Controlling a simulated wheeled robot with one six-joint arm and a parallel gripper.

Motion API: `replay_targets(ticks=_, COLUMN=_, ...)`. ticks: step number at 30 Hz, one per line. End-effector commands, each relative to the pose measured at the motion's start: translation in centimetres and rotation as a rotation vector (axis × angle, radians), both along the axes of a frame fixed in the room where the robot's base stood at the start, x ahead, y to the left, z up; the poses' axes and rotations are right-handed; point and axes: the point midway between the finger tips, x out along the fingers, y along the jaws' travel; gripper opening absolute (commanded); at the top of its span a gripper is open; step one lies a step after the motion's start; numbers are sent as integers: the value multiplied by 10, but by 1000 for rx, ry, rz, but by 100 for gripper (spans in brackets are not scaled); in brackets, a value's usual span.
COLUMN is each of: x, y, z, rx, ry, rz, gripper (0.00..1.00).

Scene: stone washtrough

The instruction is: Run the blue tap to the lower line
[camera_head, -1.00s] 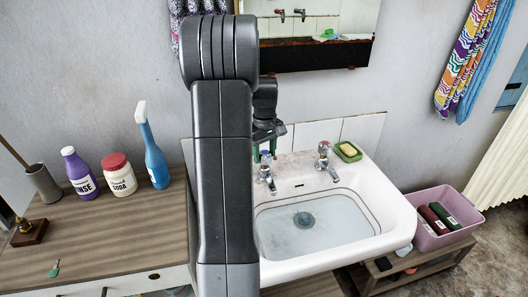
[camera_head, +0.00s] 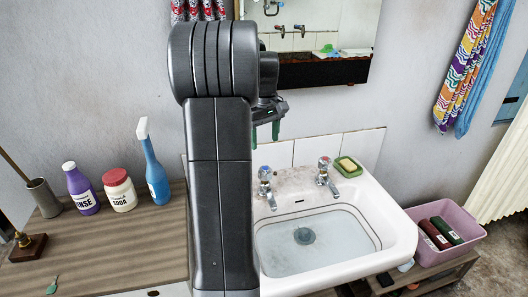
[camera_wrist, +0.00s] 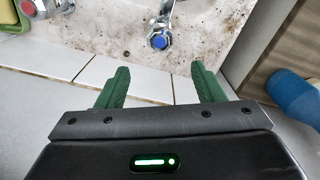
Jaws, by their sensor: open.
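The blue tap (camera_head: 266,184) stands at the back left of the white basin (camera_head: 398,236); its blue-capped handle shows in the wrist view (camera_wrist: 159,40). My gripper (camera_head: 265,135) is open and empty, above the blue tap and apart from it. In the wrist view its green fingers (camera_wrist: 160,72) are spread, with the blue cap beyond their tips. The drain (camera_head: 304,236) shows through the pale basin bottom. No stream is clearly visible, and I cannot tell the water level.
The red tap (camera_wrist: 30,8) stands to the right in the head view (camera_head: 325,172), beside a green soap dish (camera_head: 348,167). A spray bottle (camera_head: 154,170), a soda tub (camera_head: 119,190) and a purple bottle (camera_head: 81,190) stand left. A pink crate (camera_head: 452,238) is at right.

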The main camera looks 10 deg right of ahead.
Motion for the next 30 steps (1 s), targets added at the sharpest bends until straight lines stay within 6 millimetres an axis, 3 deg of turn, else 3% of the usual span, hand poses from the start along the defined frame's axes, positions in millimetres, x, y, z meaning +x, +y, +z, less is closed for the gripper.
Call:
replay_targets(ticks=7, x=0, y=0, z=23, rx=0, ry=0, rz=0, gripper=62)
replay_targets(ticks=30, x=0, y=0, z=24, rx=0, ry=1, rz=0, gripper=62)
